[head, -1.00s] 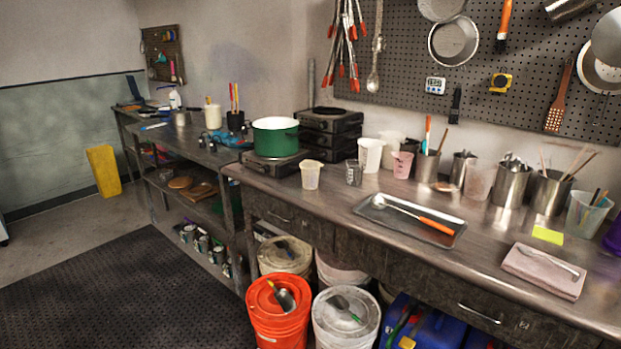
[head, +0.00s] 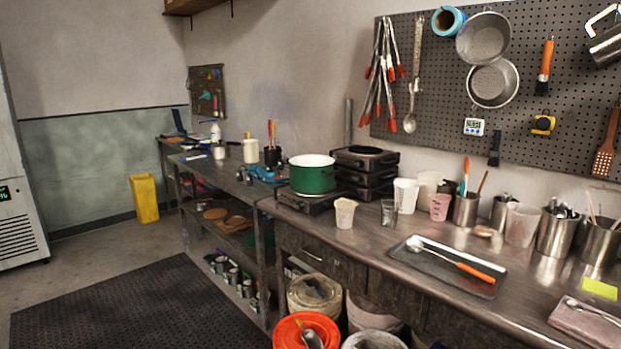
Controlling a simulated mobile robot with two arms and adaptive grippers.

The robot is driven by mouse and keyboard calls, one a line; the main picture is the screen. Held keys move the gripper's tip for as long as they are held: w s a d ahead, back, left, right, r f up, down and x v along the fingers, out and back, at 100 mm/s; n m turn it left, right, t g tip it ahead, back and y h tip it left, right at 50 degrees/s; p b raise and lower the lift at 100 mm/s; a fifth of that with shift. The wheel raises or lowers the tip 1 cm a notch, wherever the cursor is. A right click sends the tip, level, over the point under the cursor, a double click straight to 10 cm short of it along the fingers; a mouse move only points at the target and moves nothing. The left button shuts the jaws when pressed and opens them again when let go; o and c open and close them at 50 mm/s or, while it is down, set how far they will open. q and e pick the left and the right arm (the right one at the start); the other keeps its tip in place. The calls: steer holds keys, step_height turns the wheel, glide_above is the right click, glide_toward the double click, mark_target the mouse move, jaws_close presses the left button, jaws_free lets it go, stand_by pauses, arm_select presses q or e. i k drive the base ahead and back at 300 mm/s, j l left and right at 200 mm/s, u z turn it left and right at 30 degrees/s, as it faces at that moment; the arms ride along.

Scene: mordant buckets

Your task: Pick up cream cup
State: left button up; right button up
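A cream cup (head: 345,213) stands upright on the metal workbench (head: 380,262), near its front edge, in front of the hot plate with the green pot. It looks like a small measuring cup with a spout. A clear glass (head: 389,213) stands just to its right. A white cup (head: 405,195) and a pink cup (head: 439,207) stand farther right. Neither of my grippers shows in the head view.
A green pot (head: 312,174) sits on a hot plate left of the cream cup. A tray (head: 480,287) with an orange-handled ladle lies to the right. A black mat (head: 130,310) covers the floor at left.

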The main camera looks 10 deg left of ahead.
mark_target(344, 208)
steer(key=i+j, duration=0.15)
steer(key=i, duration=0.25)
steer(key=i+j, duration=0.15)
steer(key=i, duration=0.2)
steer(key=i+j, duration=0.15)
steer(key=i, duration=0.25)
